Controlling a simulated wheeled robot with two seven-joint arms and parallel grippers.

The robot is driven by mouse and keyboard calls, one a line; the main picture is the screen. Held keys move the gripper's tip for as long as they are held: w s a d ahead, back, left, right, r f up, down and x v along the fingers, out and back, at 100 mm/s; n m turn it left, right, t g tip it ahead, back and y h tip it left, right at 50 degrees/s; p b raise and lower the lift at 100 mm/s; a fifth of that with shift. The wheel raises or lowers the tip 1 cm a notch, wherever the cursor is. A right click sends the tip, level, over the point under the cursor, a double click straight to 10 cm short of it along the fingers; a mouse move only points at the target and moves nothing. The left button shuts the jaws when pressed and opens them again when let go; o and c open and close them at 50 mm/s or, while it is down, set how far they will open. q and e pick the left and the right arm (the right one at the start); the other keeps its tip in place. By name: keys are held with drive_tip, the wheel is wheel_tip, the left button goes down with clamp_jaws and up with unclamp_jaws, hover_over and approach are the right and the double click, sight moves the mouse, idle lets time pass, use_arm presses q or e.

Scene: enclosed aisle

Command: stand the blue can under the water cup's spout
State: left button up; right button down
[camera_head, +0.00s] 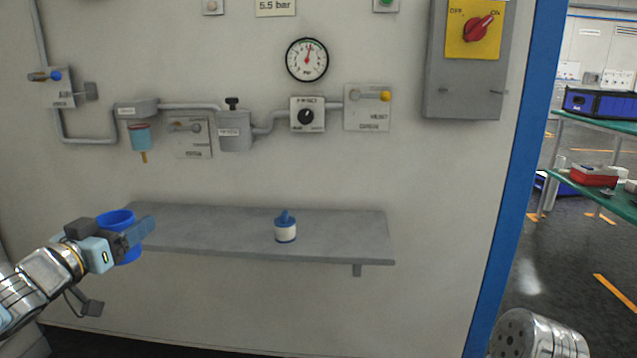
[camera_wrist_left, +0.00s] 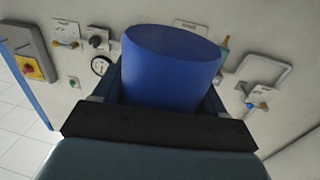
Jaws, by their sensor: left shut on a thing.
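The water cup (camera_head: 140,136) is a teal bowl on the wall piping, with a short orange spout (camera_head: 144,157) pointing down. The can is held lower than the spout and a little to its left in the head view, in front of the shelf's left end. My right gripper is out of view.
A grey wall shelf (camera_head: 340,225) runs below the piping. A small white bottle with a blue cap (camera_head: 285,230) stands mid-shelf; the shelf is otherwise bare. Valves and a pressure gauge (camera_head: 307,60) are on the wall. A blue post (camera_head: 520,150) edges the panel at right.

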use_arm(q)
drive_tip(key=w+d+f+m+h, duration=0.1)
drive_tip(key=w+d+f+h, duration=0.1)
drive_tip(key=w+d+f, duration=0.7)
drive_tip(key=d+f+n+y, duration=0.1)
drive_tip(key=d+f+y, duration=0.1)
drive_tip(key=f, duration=0.7)
drive_tip(key=s+d+f+n+y, duration=0.1)
drive_tip(key=d+f+n+y, duration=0.1)
drive_tip(key=f, duration=0.7)
drive_tip(key=shift+s+d+y, duration=0.25)
drive_tip(key=shift+d+y, duration=0.35)
drive_tip(key=shift+y, duration=0.3)
